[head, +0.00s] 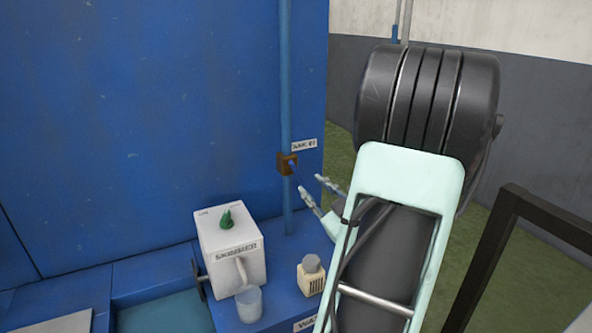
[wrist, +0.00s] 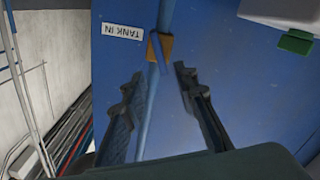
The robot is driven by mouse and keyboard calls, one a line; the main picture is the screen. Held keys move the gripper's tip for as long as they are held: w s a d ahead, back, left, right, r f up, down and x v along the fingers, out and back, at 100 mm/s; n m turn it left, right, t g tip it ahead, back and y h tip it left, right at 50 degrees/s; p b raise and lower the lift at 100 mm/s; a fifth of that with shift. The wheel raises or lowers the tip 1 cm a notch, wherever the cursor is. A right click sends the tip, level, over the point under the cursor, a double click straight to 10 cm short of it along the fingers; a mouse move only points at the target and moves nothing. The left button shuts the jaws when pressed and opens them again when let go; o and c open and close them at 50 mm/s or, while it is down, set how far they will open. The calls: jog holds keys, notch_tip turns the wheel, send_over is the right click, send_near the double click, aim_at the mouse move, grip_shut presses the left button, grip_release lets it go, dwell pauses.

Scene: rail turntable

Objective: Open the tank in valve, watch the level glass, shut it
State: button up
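The tank in valve (head: 287,163) is a small orange-brown block on a blue vertical pipe (head: 286,90). A "TANK IN" label (wrist: 122,31) sits beside it, upside down in the wrist view. The valve (wrist: 165,44) shows there just beyond my fingertips, with a thin blue-grey bar across it that looks like its lever. My gripper (wrist: 158,76) is open and empty, its fingers spread either side of the pipe line in that view. In the head view my gripper (head: 319,190) is right of and slightly below the valve, seemingly apart from it. I cannot make out a level glass.
A white skimmer box (head: 232,255) with a green knob (head: 227,218) stands on the blue ledge below left. A clear cup (head: 249,305) and a small cream block (head: 311,277) stand near it. A dark rail (head: 505,215) is at the right.

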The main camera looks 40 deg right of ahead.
aim_at(297, 172)
jog(key=x, duration=1)
jog(key=shift+w+p, duration=0.35)
jog(key=shift+p, duration=0.05)
jog(key=shift+c, duration=0.4)
grip_shut()
